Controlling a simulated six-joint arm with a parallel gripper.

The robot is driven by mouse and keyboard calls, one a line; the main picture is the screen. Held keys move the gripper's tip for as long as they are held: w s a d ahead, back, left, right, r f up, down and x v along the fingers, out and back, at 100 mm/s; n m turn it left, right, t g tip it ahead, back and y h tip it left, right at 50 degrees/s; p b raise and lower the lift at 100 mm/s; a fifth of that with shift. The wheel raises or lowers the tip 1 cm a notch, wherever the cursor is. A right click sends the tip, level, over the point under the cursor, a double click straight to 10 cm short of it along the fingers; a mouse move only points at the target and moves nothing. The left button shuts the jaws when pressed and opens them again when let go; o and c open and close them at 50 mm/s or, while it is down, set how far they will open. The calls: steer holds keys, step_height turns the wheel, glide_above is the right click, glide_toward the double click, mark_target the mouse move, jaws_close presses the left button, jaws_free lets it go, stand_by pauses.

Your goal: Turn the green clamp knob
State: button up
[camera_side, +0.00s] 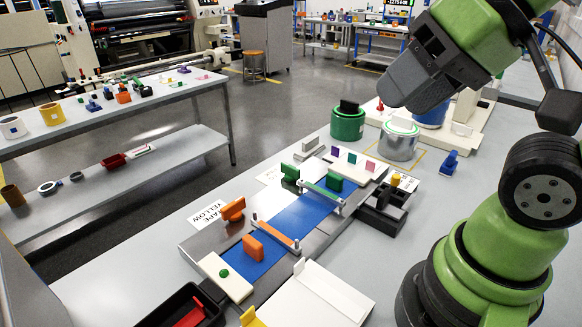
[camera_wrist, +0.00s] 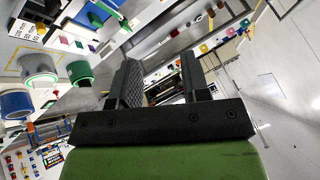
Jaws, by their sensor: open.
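In the side view two green upright pieces stand by the green-edged clamp bar (camera_side: 322,190) across the blue strip (camera_side: 298,214). One green piece (camera_side: 290,173) is at the strip's far left edge; the other green piece (camera_side: 334,181) is on the strip just beyond the bar. I cannot tell which is the clamp knob. My gripper (camera_wrist: 160,72) shows in the wrist view with its two dark fingers apart and nothing between them. In the side view my wrist is high at the upper right, well clear of the fixture, and the fingers are hard to make out.
An orange clamp bar (camera_side: 275,235), an orange handle (camera_side: 233,209) and an orange tab (camera_side: 253,247) are nearer on the fixture. A green can (camera_side: 347,123) and a silver can (camera_side: 399,142) stand behind it. A black compartment tray (camera_side: 381,216) sits to its right.

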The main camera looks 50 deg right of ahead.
steer(key=shift+c, duration=0.4)
steer(key=n+g+h, duration=0.2)
steer(key=n+g, duration=0.2)
steer(key=g, duration=0.3)
glide_above(296, 169)
step_height(296, 169, down, 16)
steer(key=f, duration=0.1)
steer(key=shift+w+f, duration=0.1)
step_height(296, 169, down, 10)
steer(key=shift+r, duration=0.1)
